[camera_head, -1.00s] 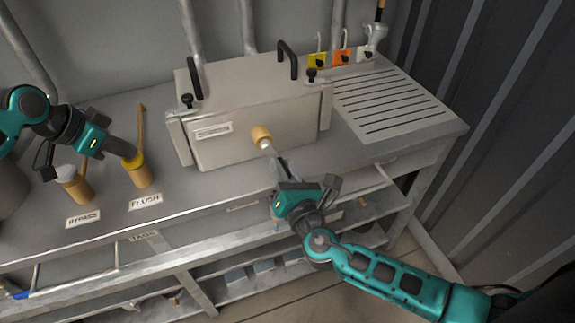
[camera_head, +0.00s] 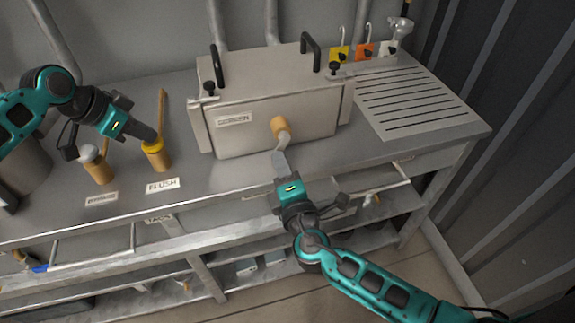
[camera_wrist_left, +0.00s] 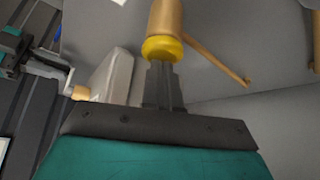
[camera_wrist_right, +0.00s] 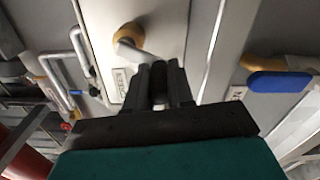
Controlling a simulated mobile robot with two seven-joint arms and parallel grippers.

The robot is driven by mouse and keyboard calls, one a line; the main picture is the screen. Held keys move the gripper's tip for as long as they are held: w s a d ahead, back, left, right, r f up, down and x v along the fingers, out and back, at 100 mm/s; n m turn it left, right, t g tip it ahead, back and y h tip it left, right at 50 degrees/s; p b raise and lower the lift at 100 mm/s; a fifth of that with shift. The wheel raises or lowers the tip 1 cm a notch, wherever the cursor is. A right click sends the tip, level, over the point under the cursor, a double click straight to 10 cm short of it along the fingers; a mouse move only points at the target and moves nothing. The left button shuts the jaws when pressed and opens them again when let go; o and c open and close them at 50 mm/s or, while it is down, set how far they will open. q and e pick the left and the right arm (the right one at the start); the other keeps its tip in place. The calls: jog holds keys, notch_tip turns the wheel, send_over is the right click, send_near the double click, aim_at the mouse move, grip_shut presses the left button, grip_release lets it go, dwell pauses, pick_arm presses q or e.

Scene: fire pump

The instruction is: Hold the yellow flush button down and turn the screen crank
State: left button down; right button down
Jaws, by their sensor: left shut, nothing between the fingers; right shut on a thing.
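The yellow flush button (camera_head: 153,147) tops a brass post above the FLUSH label. My left gripper (camera_head: 148,135) is shut and empty, its tips against the button's top; the left wrist view shows the yellow cap (camera_wrist_left: 162,48) right at the fingertips. How far the button is pressed cannot be told. The screen crank (camera_head: 280,130) has a brass hub on the front of the grey SCREEN box, and its arm points down. My right gripper (camera_head: 284,174) is shut on the crank's handle end, which the fingers hide. The right wrist view shows the hub (camera_wrist_right: 128,36) beyond the fingers.
The BYPASS post (camera_head: 97,164) with a grey top stands left of the flush post. The screen box (camera_head: 240,85) has black handles and knobs. A slotted drain panel (camera_head: 415,100) and coloured tags (camera_head: 365,50) are at the right. Shelves lie below the bench.

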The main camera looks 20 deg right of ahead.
jog(key=m, duration=0.2)
jog(key=a+r+m, duration=0.1)
jog(key=m, duration=0.2)
jog(key=shift+a+r+m, duration=0.25)
jog(key=shift+a+m, duration=0.05)
jog(key=shift+a, duration=0.05)
dwell(0.4)
jog(key=c, duration=1)
grip_release()
jog(key=shift+s, duration=0.1)
jog(key=s, duration=0.7)
jog(key=shift+s, duration=0.15)
